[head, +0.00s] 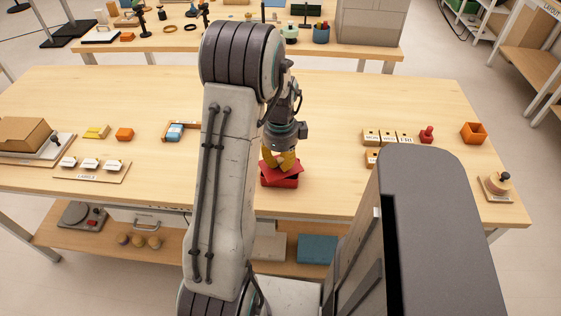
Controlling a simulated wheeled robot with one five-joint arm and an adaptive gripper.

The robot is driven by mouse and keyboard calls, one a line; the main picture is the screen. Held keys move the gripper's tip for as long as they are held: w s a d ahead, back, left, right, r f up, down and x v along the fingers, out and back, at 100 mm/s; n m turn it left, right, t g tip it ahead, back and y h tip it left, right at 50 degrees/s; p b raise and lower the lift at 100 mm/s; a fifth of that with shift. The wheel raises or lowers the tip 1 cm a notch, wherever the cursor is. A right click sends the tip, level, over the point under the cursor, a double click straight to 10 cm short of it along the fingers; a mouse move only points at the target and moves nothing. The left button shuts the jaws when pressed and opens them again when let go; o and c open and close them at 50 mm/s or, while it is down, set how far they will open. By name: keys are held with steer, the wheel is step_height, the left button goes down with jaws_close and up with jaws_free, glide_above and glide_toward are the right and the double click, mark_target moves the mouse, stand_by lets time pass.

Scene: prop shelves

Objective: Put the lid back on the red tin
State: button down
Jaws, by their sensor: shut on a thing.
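The red tin (279,183) stands on the wooden table, near its front edge, at the middle of the head view. Its red lid (288,172) is at the top of the tin and is turned at an angle to it. My gripper (280,161), with yellow fingers, points down over the tin and is shut on the lid. I cannot tell whether the lid touches the tin's rim. My arm and the fingers hide part of the lid and the tin's far side.
Small labelled yellow boxes (387,137), a red knobbed piece (427,134) and an orange open box (473,132) stand right. The table around the tin is clear.

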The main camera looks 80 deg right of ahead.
steer(key=c, duration=0.5)
jaws_free()
steer(key=shift+c, duration=0.2)
steer(key=shift+r+p, duration=2.6)
steer(key=shift+r, duration=0.9)
steer(key=shift+c, duration=0.2)
jaws_close()
steer(key=shift+f+b, duration=2.1)
steer(key=shift+f, duration=0.45)
steer(key=shift+r, duration=0.3)
